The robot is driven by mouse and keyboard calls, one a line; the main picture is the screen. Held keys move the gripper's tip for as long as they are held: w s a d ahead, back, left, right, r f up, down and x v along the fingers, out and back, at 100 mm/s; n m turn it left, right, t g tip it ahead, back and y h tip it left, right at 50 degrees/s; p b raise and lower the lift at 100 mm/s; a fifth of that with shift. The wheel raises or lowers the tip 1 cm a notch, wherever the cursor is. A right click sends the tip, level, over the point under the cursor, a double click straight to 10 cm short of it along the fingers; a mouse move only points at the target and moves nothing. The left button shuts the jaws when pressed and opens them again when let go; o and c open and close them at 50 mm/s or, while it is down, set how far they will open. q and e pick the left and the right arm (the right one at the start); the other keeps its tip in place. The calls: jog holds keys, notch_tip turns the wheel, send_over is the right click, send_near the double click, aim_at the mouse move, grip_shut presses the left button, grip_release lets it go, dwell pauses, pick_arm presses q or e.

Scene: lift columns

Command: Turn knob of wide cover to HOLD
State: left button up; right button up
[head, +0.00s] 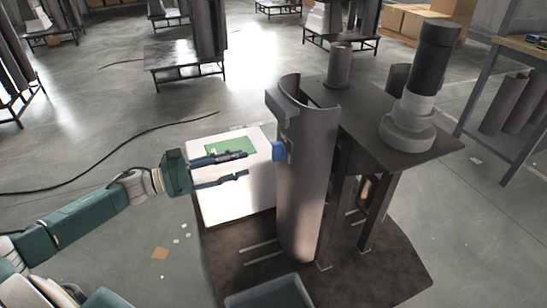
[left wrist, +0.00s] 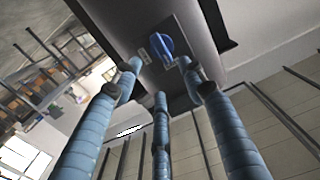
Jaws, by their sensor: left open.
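The wide cover (head: 306,185) is a tall curved grey metal shell standing upright on the column frame. A blue knob (head: 279,151) sticks out from its left side. In the left wrist view the blue knob (left wrist: 161,45) sits on a dark plate (left wrist: 172,62) on the cover, with small light labels beside it that I cannot read. My left gripper (head: 246,165) is open and empty, just left of the knob and apart from it. In the left wrist view its finger tips (left wrist: 158,72) spread below and either side of the knob. My right gripper is not in view.
A white box (head: 235,205) with a green panel stands behind my left gripper. A dark cylinder on a grey collar (head: 408,130) stands on the column's top plate. A grey bin (head: 270,293) is at the front. A workbench (head: 505,85) stands at right.

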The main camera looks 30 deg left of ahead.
aim_at(273, 152)
pick_arm(q)
jog(key=x, duration=0.9)
jog(key=shift+w+b, duration=0.2)
jog(key=shift+b, duration=0.2)
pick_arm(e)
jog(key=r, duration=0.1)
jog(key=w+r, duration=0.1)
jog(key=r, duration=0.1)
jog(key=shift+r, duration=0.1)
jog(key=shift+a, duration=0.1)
pick_arm(q)
grip_shut()
